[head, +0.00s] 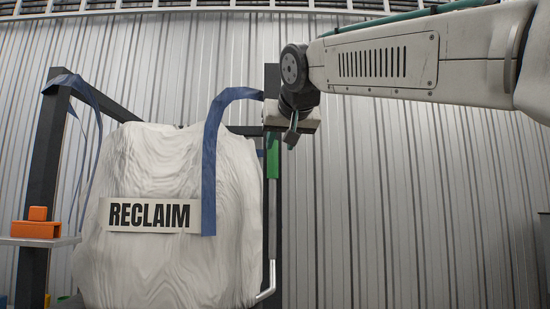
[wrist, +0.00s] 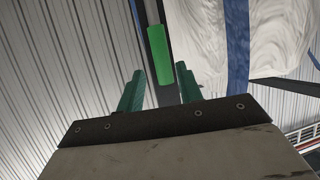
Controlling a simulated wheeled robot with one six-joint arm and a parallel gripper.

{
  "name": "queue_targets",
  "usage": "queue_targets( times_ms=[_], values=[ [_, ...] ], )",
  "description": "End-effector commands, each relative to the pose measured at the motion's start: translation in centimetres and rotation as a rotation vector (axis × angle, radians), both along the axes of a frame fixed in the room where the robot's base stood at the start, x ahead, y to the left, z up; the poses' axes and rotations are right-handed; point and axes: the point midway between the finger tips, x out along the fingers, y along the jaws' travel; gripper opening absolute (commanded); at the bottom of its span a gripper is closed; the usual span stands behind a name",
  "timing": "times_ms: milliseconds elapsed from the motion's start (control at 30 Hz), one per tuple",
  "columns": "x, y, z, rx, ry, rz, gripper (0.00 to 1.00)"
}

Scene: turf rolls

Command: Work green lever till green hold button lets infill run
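The green lever shows as a green grip (head: 272,157) on a grey rod that runs down beside a dark post and bends at its foot. In the wrist view the green grip (wrist: 160,55) lies just ahead of my fingertips, between their lines. My gripper (head: 291,132) is close to the top of the grip, slightly up and right of it in the head view. Its two green fingers (wrist: 159,70) are spread apart with nothing clasped. Whether a finger touches the grip I cannot tell. I cannot make out a green hold button.
A big white bag (head: 165,265) with a RECLAIM sign (head: 150,215) and blue straps (head: 210,150) hangs left of the lever on a dark frame (head: 45,160). Orange blocks (head: 36,229) sit on a small shelf at far left. A corrugated wall (head: 400,200) stands behind.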

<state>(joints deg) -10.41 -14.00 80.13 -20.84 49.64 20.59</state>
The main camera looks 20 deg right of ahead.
Motion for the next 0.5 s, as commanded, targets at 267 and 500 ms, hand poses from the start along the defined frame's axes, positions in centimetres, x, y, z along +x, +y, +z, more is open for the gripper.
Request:
queue_targets(
  times_ms=[267,500],
  values=[
    [3.6,-0.5,-1.1,0.000,-0.006,-0.004,0.36],
    [6.4,-0.8,-2.3,0.001,-0.007,-0.002,0.36]
  ],
)
